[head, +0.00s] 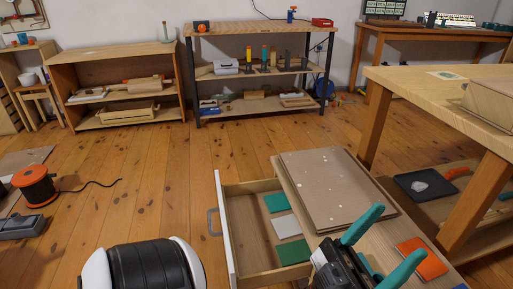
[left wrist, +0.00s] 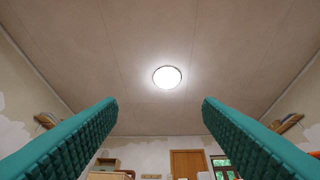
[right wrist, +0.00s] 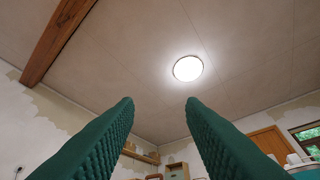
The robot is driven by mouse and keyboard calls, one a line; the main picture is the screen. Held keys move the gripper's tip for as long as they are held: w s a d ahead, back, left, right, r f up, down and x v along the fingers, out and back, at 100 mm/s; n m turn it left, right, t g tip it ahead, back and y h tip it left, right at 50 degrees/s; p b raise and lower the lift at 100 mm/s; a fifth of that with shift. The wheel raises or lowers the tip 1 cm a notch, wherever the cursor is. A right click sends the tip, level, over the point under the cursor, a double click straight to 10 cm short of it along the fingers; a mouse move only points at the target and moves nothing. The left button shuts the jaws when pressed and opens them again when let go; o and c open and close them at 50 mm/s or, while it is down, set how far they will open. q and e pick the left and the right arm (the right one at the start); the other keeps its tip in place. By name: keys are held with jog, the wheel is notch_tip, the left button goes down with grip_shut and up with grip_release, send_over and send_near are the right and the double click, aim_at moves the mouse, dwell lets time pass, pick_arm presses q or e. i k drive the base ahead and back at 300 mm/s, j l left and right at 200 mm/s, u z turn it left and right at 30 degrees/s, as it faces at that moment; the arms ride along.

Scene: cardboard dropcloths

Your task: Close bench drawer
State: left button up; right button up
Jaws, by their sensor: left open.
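The bench drawer stands pulled out, with a white front panel (head: 226,235) and a grey handle (head: 213,222) on its left side. Green and white flat pieces (head: 287,226) lie inside it. The drawer comes out from under the wooden bench (head: 385,225), which carries a flat stack of cardboard (head: 330,185). My left gripper (head: 399,232) is over the bench top, right of the drawer and apart from the handle; its teal fingers are spread and empty. They also show in the left wrist view (left wrist: 158,108). My right gripper (right wrist: 160,106) is open and empty, pointing at the ceiling.
An orange flat piece (head: 421,257) lies on the bench near my left gripper. A large wooden table (head: 440,90) stands at the right, with a dark tray (head: 425,186) on its lower shelf. An orange cable reel (head: 36,187) is at the left. The floor left of the drawer (head: 150,190) is clear.

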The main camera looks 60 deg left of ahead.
aim_at(251, 238)
jog(key=k+u, duration=0.55)
jog(key=u, duration=1.3)
jog(key=j+z, duration=0.15)
jog(key=z, duration=0.25)
jog(key=i+j+z, duration=0.1)
jog(key=z, duration=0.3)
jog(key=j+z, duration=0.2)
jog(key=z, duration=0.15)
